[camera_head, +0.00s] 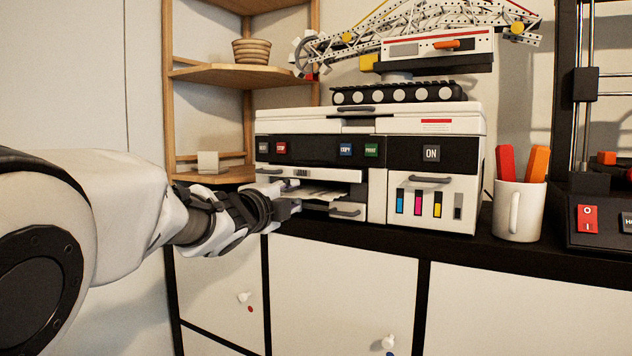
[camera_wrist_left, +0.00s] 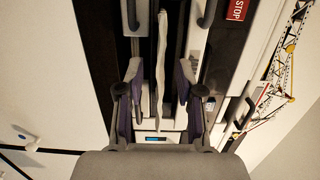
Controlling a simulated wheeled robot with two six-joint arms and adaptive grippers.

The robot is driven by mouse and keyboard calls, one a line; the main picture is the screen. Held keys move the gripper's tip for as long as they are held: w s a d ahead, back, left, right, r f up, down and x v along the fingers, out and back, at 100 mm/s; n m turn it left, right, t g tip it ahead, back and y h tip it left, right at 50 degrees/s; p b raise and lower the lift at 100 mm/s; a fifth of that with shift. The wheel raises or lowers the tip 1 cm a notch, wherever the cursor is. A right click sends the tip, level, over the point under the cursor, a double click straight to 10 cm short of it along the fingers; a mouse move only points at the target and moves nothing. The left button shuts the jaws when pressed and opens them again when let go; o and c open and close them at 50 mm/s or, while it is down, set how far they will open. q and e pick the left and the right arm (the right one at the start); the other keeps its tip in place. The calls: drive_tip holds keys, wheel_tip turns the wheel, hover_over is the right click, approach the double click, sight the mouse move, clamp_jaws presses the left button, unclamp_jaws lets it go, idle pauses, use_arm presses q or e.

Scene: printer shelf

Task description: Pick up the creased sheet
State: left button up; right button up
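The creased sheet (camera_head: 322,193) is white and pokes out of the open slot at the printer's lower left, under the JAM label. In the left wrist view the sheet (camera_wrist_left: 161,55) shows edge-on as a thin, slightly wavy white strip. My left gripper (camera_head: 294,197) is at the slot's left side. In the wrist view its two fingers (camera_wrist_left: 158,72) stand apart, one on each side of the sheet's edge, with gaps between. The sheet's inner part is hidden inside the printer (camera_head: 430,153). My right gripper is not in view.
The printer stands on a dark-topped cabinet (camera_head: 340,285). A white mug (camera_head: 515,212) with red and orange sticks is to its right, beside a black machine frame (camera_head: 600,200). A wooden corner shelf (camera_head: 225,75) is behind on the left. A model crane (camera_head: 400,35) is above.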

use_arm(q)
drive_tip(key=shift+w+d+r, duration=0.2)
drive_tip(key=shift+w+d, duration=0.1)
drive_tip(key=shift+w, duration=0.1)
drive_tip(key=shift+f, duration=0.15)
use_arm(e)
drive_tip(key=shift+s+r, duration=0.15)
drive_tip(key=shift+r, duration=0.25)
use_arm(q)
drive_tip(key=shift+w, duration=0.15)
clamp_jaws()
